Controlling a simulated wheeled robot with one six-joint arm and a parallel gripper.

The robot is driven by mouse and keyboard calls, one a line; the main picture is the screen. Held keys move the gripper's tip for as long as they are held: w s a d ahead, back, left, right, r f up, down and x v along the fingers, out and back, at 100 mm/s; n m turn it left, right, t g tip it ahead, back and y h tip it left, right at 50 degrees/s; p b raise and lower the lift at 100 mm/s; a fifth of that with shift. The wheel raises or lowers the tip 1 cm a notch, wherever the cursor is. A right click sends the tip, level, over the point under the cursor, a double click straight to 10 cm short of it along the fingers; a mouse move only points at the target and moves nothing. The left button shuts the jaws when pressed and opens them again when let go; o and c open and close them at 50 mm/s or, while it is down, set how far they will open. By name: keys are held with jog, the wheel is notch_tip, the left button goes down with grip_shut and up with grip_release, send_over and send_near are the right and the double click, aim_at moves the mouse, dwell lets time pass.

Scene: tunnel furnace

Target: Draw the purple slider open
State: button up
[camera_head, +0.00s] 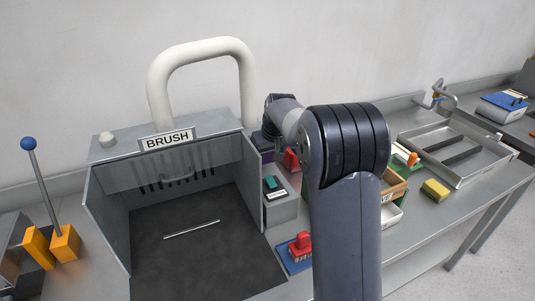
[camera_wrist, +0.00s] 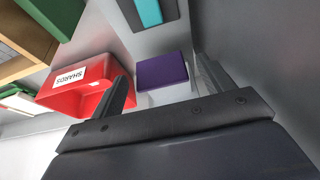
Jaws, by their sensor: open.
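The purple slider (camera_wrist: 162,70) shows in the wrist view as a purple block above a pale grey part. In the head view a small dark purple patch (camera_head: 267,156) shows beside the BRUSH booth, mostly covered by my arm. My gripper (camera_wrist: 163,68) is open, with one finger on each side of the purple block in the wrist view. A gap shows beside each finger, and I cannot tell whether either touches it. In the head view the fingers are hidden or too small to make out.
A red bin labelled SHARDS (camera_wrist: 72,85) is close to the left finger. A grey holder (camera_head: 284,210) with a teal item (camera_head: 272,184) stands near the BRUSH booth (camera_head: 167,139). A red-handled brush (camera_head: 300,247) lies in front.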

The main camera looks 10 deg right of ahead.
jog(key=b+v, duration=0.1)
jog(key=v, duration=0.9)
jog(key=shift+s+r, duration=0.2)
jog(key=shift+r, duration=0.2)
jog(key=shift+f, duration=0.1)
jog(key=p+x, duration=0.1)
jog(key=x, duration=0.9)
jog(key=shift+w+f, duration=0.25)
jog(key=shift+f, duration=0.1)
jog(key=shift+w+a+r+p, duration=0.1)
jog(key=shift+w+r+p, duration=0.05)
jog(key=shift+w+p, duration=0.15)
jog(key=shift+w, duration=0.3)
jog(key=shift+s, duration=0.1)
